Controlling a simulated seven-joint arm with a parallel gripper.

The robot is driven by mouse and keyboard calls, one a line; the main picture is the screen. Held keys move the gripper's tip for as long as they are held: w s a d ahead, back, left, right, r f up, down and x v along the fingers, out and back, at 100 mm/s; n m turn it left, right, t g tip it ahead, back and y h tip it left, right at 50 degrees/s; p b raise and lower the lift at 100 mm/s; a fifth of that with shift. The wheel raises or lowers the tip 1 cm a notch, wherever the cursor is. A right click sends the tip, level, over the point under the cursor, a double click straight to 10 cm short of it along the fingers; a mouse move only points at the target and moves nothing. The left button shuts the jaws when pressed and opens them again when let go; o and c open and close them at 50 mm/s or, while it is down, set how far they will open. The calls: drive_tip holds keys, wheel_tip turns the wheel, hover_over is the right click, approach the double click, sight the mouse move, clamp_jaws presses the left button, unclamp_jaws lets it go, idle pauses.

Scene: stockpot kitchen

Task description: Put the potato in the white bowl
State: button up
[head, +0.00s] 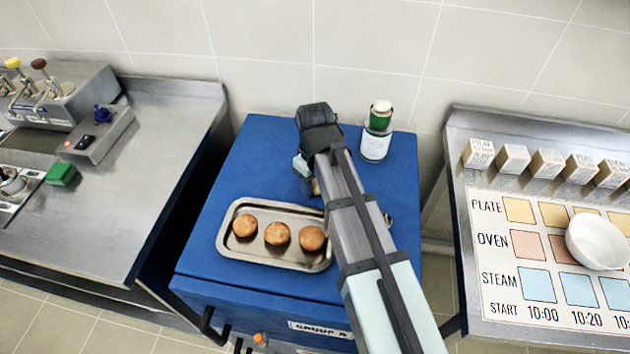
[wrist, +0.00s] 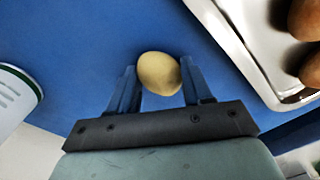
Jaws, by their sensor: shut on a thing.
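The potato (wrist: 158,74) is pale yellow and sits between the two fingers of my gripper (wrist: 160,85), which is shut on it, in the wrist view. In the head view my gripper (head: 308,182) is over the blue cabinet top, behind the right end of the metal tray, and my arm hides most of the potato. I cannot tell whether the potato touches the blue surface. The white bowl (head: 597,242) stands on the printed board on the right counter, well to the right of my gripper, and looks empty.
A metal tray (head: 240,258) with 3 brown round items (head: 278,234) lies on the blue cabinet (head: 260,150). Several small label blocks (head: 512,158) line the right counter. A gap separates cabinet and counter.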

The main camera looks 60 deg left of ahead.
sight(315, 183)
drive_tip(key=o, duration=1.1)
drive_tip(key=shift+o, duration=0.2)
wheel_tip(315, 183, up, 12)
drive_tip(key=shift+f, duration=0.15)
drive_tip(key=shift+o, duration=0.6)
drive_tip(key=shift+r, duration=0.25)
